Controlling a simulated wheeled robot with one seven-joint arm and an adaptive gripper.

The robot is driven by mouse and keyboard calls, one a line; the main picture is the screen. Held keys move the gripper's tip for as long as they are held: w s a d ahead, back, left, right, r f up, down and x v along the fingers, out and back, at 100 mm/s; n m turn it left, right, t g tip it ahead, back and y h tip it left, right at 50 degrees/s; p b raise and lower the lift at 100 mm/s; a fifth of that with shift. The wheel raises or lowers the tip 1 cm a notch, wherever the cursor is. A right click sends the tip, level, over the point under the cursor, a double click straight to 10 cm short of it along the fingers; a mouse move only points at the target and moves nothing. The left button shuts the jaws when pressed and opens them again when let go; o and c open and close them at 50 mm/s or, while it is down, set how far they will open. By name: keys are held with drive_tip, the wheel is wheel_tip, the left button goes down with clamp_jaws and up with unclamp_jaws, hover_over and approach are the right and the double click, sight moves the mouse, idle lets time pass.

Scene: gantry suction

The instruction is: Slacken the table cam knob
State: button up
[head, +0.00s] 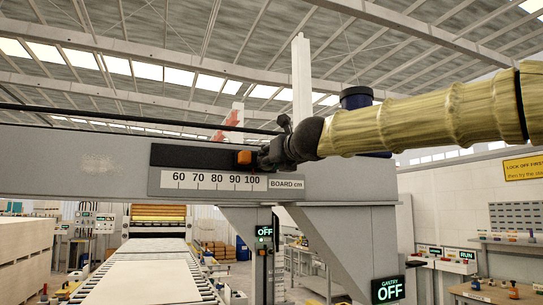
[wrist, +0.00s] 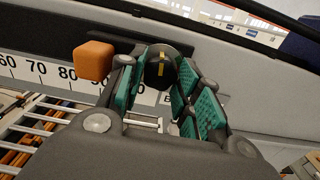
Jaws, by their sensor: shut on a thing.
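A round black knob (wrist: 160,66) with a yellow mark on its face sits on the grey gantry beam (head: 90,155), just right of an orange block (wrist: 94,60). In the wrist view it lies between the green-padded fingers of my gripper (wrist: 165,82), which is shut on it. In the head view my gripper (head: 275,153) reaches the beam from the right, and its dark fingers hide the knob. The orange block also shows in the head view (head: 244,157). I see no label naming the knob.
A white scale (head: 215,181) marked 60 to 100 "BOARD cm" runs below the orange block. A display (head: 388,290) reads GANTRY OFF; another (head: 264,231) reads OFF. A pale roller table (head: 150,280) lies below the beam. A workbench (head: 495,295) stands at right.

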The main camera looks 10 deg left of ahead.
drive_tip(key=shift+r+n, duration=0.1)
drive_tip(key=shift+n, duration=0.5)
drive_tip(key=o, duration=1)
drive_tip(key=shift+o, duration=0.2)
drive_tip(key=shift+s+d, duration=0.1)
drive_tip(key=shift+s, duration=0.05)
drive_tip(key=v, duration=1.1)
drive_tip(key=shift+s+d, duration=0.25)
drive_tip(key=shift+d, duration=0.05)
drive_tip(key=shift+p, duration=0.3)
